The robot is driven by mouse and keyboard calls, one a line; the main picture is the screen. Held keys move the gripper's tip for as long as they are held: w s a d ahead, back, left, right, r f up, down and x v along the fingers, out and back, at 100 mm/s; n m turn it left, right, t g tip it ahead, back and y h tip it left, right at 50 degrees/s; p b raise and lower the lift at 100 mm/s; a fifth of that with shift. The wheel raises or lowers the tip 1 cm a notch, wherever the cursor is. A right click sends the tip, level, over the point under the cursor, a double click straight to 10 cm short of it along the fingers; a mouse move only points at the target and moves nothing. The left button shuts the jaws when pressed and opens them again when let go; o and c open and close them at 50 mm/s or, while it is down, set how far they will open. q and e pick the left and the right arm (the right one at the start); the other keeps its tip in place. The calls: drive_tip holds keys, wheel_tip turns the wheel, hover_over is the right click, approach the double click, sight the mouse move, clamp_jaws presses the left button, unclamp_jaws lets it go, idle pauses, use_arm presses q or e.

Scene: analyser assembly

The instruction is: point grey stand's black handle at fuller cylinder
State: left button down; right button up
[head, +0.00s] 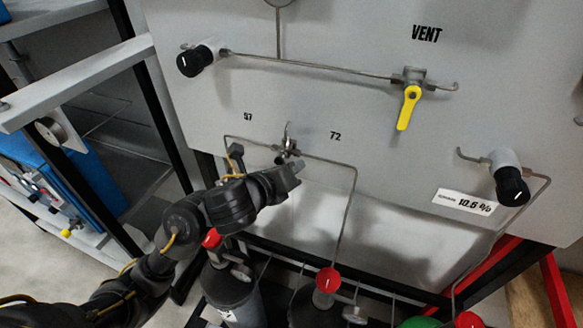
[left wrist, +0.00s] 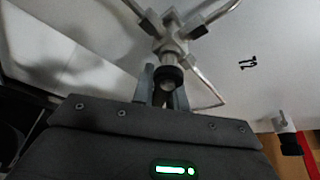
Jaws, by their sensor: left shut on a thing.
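The grey stand's panel (head: 190,105) carries a small metal valve (head: 289,147) between two labels, one reading 72 (head: 335,136) and a smaller left one (head: 248,116) that looks like 57. Thin pipes run from the valve to both sides and down toward the cylinders. My left gripper (head: 291,168) is at this valve. In the left wrist view, its fingers (left wrist: 162,90) are shut around the valve's black handle (left wrist: 171,77), below the metal body (left wrist: 172,42). The fingers partly hide the handle, so I cannot tell which way it points. My right gripper is out of view.
Gas cylinders with red caps (head: 327,281) stand below the panel. A yellow VENT lever (head: 408,107) and black knobs (head: 195,61) (head: 511,186) stick out from it. A grey-framed rack (head: 80,82) is at left, and a red frame (head: 556,290) at lower right.

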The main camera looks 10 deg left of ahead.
use_arm(q)
drive_tip(key=c, duration=1.4)
unclamp_jaws()
drive_tip(key=shift+s+r, duration=0.1)
drive_tip(key=p+v, duration=0.9)
drive_tip(key=v, duration=0.1)
drive_tip(key=shift+s+a, duration=0.15)
drive_tip(key=shift+s, duration=0.1)
